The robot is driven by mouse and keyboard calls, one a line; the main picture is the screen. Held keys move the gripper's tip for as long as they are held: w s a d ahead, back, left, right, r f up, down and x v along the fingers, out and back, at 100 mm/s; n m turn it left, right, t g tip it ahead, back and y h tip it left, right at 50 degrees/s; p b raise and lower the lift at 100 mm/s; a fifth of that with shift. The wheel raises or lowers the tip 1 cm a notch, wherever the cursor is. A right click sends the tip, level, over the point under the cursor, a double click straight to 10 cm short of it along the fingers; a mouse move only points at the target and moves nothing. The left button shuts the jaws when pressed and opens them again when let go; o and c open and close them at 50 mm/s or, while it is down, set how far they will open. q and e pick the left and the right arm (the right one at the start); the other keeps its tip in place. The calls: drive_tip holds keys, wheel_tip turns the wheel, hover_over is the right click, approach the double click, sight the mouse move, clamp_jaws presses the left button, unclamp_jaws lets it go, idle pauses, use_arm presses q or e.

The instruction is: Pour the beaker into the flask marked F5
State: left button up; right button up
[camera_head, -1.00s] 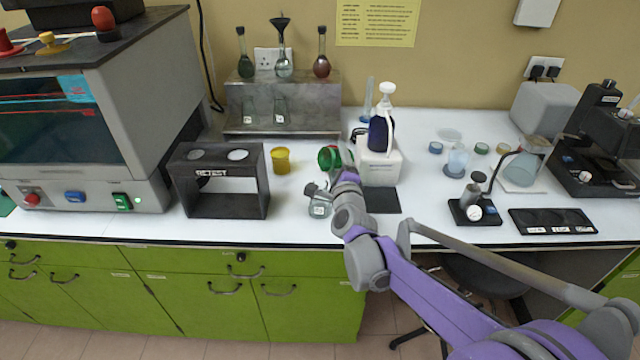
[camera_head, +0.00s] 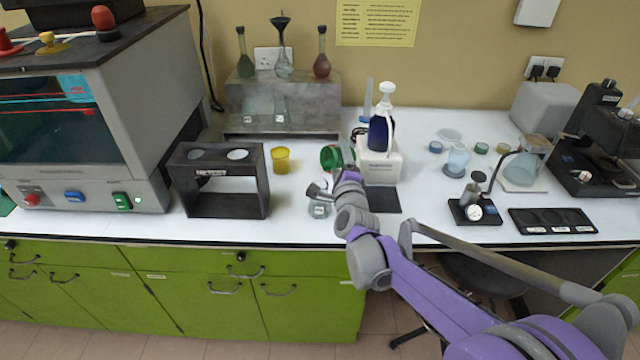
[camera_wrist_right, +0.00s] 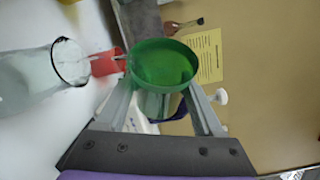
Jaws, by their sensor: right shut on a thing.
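My right gripper (camera_head: 345,172) is shut on a beaker (camera_head: 331,157) with green contents, and holds it tilted above the bench. In the right wrist view the beaker's green rim (camera_wrist_right: 163,66) sits between my gripper's two fingers (camera_wrist_right: 160,105). A clear flask (camera_head: 319,209) with a small white label stands on the bench just below and in front of the gripper, partly covered by the arm; its label is too small to read. The right wrist view shows a clear glass vessel (camera_wrist_right: 38,78), apart from the beaker. My left gripper is out of view.
A black stand (camera_head: 217,205) and a yellow cup (camera_head: 281,160) are to the left. A shelf (camera_head: 310,100) with several flasks is behind. A pump bottle (camera_head: 379,132) stands on a white box (camera_head: 384,168) beside the beaker. A black mat (camera_head: 382,200) lies right of the flask.

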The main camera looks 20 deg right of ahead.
drive_tip(key=shift+d+f+n+t, duration=0.1)
drive_tip(key=shift+f+n+t, duration=0.25)
drive_tip(key=shift+n, duration=0.35)
idle(0.4)
drive_tip(key=shift+s+a+r+n+t, duration=0.1)
drive_tip(key=shift+a+r+n+t, duration=0.1)
drive_tip(key=shift+n, duration=0.35)
drive_tip(key=shift+s+a+r+n+t, duration=0.1)
drive_tip(key=shift+r+n+t, duration=0.1)
drive_tip(key=shift+n, duration=0.35)
idle(0.5)
drive_tip(key=shift+w+d, duration=0.1)
drive_tip(key=shift+d+f+m+g, duration=0.25)
drive_tip(key=shift+f+m+g, duration=0.1)
drive_tip(key=shift+m, duration=0.65)
drive_tip(key=shift+d+r+m+g, duration=0.2)
drive_tip(key=shift+r+m+g, duration=0.3)
drive_tip(key=shift+m, duration=0.3)
drive_tip(key=shift+w+d+f+m, duration=0.1)
drive_tip(key=shift+f+m, duration=0.15)
drive_tip(key=shift+m, duration=0.25)
